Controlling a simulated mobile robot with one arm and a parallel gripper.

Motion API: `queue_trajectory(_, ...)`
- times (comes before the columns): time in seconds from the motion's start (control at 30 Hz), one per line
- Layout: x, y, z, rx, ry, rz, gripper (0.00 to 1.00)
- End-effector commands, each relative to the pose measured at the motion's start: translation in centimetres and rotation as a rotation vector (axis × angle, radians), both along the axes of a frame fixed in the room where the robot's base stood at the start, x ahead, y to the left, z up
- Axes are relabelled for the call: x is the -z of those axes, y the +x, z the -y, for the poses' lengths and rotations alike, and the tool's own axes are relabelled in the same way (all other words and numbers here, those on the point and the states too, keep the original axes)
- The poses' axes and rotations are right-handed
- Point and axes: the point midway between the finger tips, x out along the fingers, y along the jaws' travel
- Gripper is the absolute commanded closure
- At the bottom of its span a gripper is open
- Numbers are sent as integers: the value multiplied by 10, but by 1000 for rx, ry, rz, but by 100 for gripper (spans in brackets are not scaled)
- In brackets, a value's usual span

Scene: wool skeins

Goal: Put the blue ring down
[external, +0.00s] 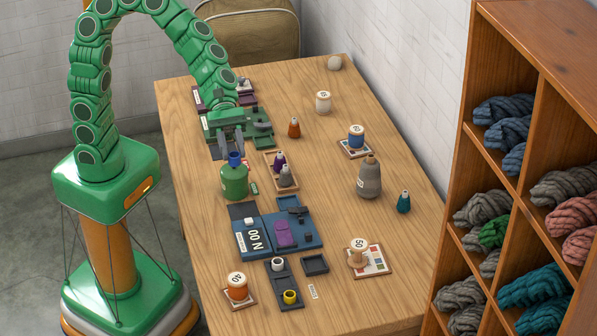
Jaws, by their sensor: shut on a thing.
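The blue ring (235,159) shows at the top of the green bottle-shaped cone (234,182), near the left edge of the table. My gripper (231,153) points down from the arm and is shut on the blue ring. From this angle I cannot tell whether the ring is around the cone's neck or held just above or behind it. The fingertips are small and partly overlap the things behind them.
A wooden tray (269,157) with purple and grey cones is just right of the green cone. A blue machine-like block (265,247) lies in front. A large grey cone (369,180) stands to the right. The table (330,215) has bare wood between them.

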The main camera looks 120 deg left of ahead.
Motion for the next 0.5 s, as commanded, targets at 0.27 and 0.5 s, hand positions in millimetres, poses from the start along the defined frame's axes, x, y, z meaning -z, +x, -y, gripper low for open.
queue_trajectory(0.27, -31, 1, -1, -3, 3, 5, 94)
queue_trajectory(0.5, -39, 14, -5, -41, 0, 3, 94)
